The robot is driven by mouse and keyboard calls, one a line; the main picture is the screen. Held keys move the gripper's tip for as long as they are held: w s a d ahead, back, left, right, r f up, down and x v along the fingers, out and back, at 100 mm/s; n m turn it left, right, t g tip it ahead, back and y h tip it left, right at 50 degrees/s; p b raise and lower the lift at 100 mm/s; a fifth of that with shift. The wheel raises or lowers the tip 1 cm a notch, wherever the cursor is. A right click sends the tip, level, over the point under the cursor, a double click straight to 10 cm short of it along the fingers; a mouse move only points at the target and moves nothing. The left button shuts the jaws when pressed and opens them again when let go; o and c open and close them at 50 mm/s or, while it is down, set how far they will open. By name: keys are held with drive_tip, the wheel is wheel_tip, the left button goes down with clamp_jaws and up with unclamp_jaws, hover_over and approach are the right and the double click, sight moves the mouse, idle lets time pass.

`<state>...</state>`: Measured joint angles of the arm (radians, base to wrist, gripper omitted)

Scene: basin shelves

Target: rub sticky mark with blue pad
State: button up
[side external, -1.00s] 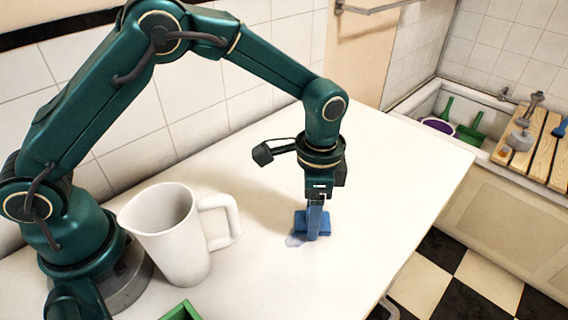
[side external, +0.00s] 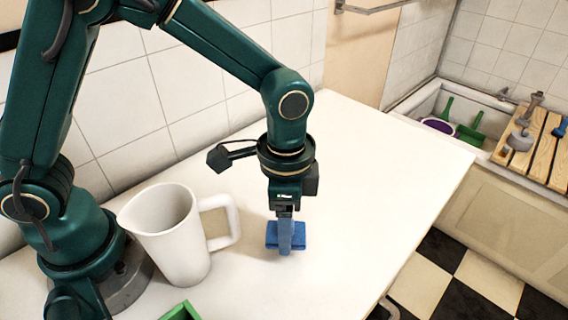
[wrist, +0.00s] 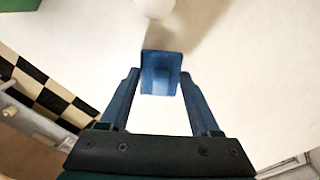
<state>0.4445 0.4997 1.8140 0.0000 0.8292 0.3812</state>
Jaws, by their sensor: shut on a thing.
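The blue pad (side external: 271,236) is at the lower end of my gripper (side external: 285,246), over the white counter to the right of the jug. My gripper is shut on it and points down. In the wrist view the pad (wrist: 161,62) shows between the tips of the two fingers. I cannot tell whether the pad touches the counter. No sticky mark shows in either view now; the pad and gripper may hide part of the counter there.
A white jug (side external: 168,235) stands close to the left of my gripper, its handle towards it. A green object (side external: 180,312) is at the bottom edge. The white counter (side external: 380,180) is clear to the right, ending above a checkered floor (side external: 440,262). A sink (side external: 485,122) is beyond.

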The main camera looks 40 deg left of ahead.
drive_tip(key=shift+r, duration=2.5)
